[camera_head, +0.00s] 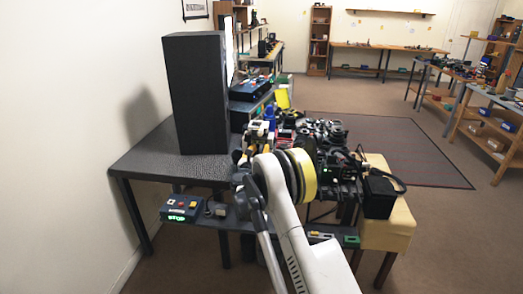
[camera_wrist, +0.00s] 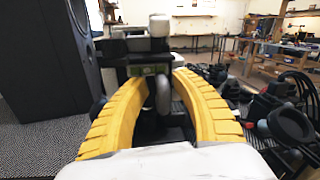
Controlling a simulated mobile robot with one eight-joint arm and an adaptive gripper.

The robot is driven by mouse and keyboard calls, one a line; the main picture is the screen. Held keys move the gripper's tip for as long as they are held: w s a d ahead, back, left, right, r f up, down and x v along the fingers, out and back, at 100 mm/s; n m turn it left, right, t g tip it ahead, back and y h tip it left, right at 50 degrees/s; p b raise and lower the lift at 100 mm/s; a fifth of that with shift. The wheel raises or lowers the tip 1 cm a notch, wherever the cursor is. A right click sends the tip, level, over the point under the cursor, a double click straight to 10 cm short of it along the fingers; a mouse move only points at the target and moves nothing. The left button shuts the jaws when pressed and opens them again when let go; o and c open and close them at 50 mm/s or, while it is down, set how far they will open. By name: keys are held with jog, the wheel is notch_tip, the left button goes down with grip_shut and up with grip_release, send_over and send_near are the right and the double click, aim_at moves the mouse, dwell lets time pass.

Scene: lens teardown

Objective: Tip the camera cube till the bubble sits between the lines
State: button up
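My gripper (camera_wrist: 160,84) shows in the wrist view with two thick yellow ribbed fingers curving inward. Their tips are apart, with dark space between them. A grey rounded upright part (camera_wrist: 162,97) shows in that gap; I cannot tell whether the fingers touch it. Just beyond is a dark device with a pale block (camera_wrist: 159,26) on top and a small greenish strip (camera_wrist: 149,70) on its front. I cannot tell for sure whether this is the camera cube. No bubble or lines can be made out.
A tall black box (camera_head: 195,92) stands on the dark table (camera_head: 150,160) at the left. Camera parts (camera_head: 322,130) crowd the table beyond my arm. A yellow stand (camera_head: 388,235) is at the right.

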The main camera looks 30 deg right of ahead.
dwell(0.3)
jog(key=v, duration=1.2)
